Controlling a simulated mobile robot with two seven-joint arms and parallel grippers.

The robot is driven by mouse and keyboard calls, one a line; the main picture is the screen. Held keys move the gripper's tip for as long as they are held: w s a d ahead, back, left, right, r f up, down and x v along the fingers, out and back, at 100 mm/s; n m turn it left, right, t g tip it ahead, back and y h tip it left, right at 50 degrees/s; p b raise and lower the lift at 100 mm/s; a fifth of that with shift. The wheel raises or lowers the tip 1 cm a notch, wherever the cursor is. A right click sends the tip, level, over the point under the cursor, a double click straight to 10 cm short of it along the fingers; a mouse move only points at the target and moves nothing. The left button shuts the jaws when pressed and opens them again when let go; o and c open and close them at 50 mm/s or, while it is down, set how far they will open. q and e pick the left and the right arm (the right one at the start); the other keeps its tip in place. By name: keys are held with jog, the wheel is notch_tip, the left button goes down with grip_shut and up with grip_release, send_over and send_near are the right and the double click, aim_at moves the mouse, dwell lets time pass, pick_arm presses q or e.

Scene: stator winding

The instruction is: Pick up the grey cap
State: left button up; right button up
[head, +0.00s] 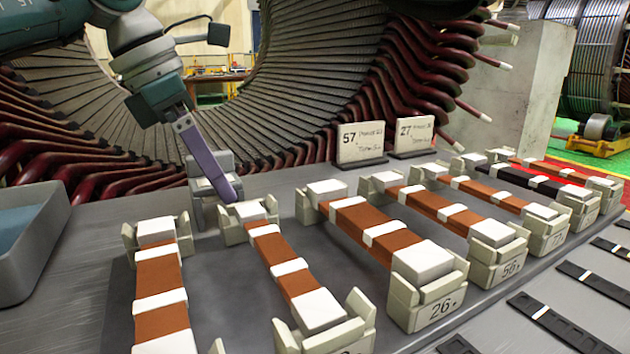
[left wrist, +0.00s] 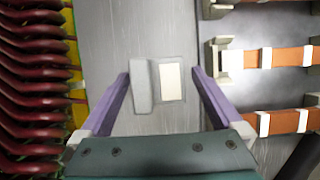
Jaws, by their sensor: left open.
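A light grey block-like piece, which looks like the grey cap (head: 226,162), stands on the grey table at the left of the head view, behind the row of copper bars. In the left wrist view the grey piece (left wrist: 141,86) has an upright grey part with a pale flat plate (left wrist: 172,82) beside it. My left gripper (head: 225,190) points down at it, one purple finger crossing in front of it. In the left wrist view the left gripper (left wrist: 160,76) is open, with its fingers on either side of the piece and nothing gripped. My right gripper does not show.
Number cards 57 (head: 360,142) and 27 (head: 413,130) stand behind. A grey bin (head: 50,245) is at far left. The stator (head: 90,110) rises behind the table.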

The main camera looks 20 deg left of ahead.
pick_arm(q)
jog(key=shift+x, duration=1.5)
jog(key=c, duration=1.3)
jog(key=shift+r, duration=0.1)
jog(key=shift+c, duration=0.4)
jog(key=shift+r, duration=0.1)
